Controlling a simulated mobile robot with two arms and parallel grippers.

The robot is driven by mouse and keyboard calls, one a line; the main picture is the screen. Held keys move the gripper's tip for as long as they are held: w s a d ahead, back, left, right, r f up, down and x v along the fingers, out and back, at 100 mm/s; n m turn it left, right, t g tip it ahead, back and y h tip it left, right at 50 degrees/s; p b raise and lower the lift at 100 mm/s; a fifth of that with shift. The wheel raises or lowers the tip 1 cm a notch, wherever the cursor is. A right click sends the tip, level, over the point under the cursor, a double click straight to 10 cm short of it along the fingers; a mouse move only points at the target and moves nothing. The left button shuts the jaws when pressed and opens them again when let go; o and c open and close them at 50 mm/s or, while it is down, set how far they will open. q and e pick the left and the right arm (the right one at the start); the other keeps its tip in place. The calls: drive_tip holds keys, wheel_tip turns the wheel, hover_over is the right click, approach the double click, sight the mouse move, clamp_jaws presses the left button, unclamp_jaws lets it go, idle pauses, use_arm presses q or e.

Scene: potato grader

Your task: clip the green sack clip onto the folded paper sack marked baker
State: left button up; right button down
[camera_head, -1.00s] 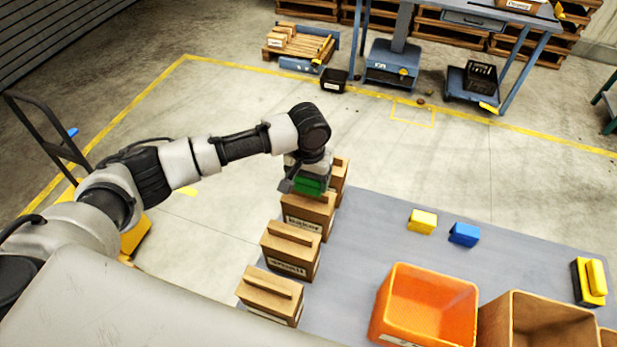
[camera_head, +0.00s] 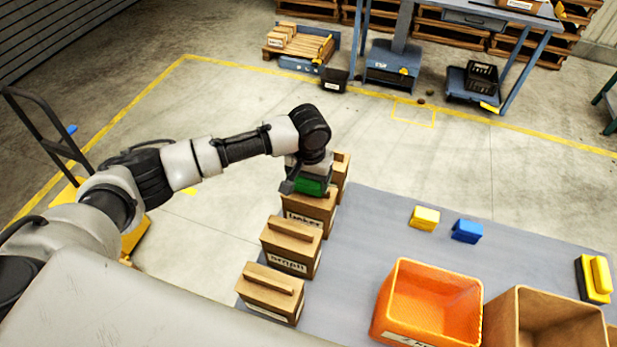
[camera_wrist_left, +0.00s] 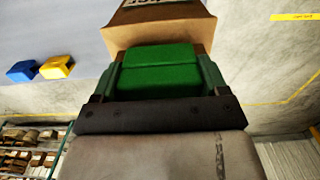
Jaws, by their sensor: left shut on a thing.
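My left gripper (camera_head: 309,188) is shut on the green sack clip (camera_head: 312,185), directly over the top of the folded paper sack marked baker (camera_head: 310,212). The sack stands upright on the left edge of the grey table, its label facing the front. In the left wrist view the green clip (camera_wrist_left: 158,72) sits between my fingers, right against a brown paper sack (camera_wrist_left: 160,28). The clip hides the sack's folded top, so I cannot tell whether it grips the fold. My right gripper is not in view.
Two more sacks (camera_head: 291,250) (camera_head: 270,293) stand in front, and one (camera_head: 342,172) behind. A yellow clip (camera_head: 425,218) and a blue clip (camera_head: 467,231) lie on the grey table (camera_head: 370,220). An orange crate (camera_head: 400,285) and a brown box (camera_head: 500,310) stand at the front right.

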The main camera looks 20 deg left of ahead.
use_arm(q)
drive_tip(key=shift+s+f, duration=0.35)
drive_tip(key=shift+f, duration=0.3)
drive_tip(key=o, duration=0.7)
drive_tip(key=shift+c, duration=0.2)
drive_tip(key=shift+o, duration=1.3)
drive_tip(key=shift+d, duration=0.25)
drive_tip(key=shift+a, duration=0.2)
drive_tip(key=shift+r, duration=0.25)
drive_tip(key=r, duration=0.3)
drive_tip(key=r+b, duration=0.1)
drive_tip(key=r, duration=0.3)
drive_tip(key=r+b, duration=0.1)
drive_tip(key=r, duration=0.2)
drive_tip(key=shift+w+d+r, duration=0.15)
drive_tip(key=shift+d+r, duration=0.1)
drive_tip(key=shift+r, duration=0.05)
drive_tip(key=shift+w+r, duration=0.1)
drive_tip(key=shift+r, duration=0.4)
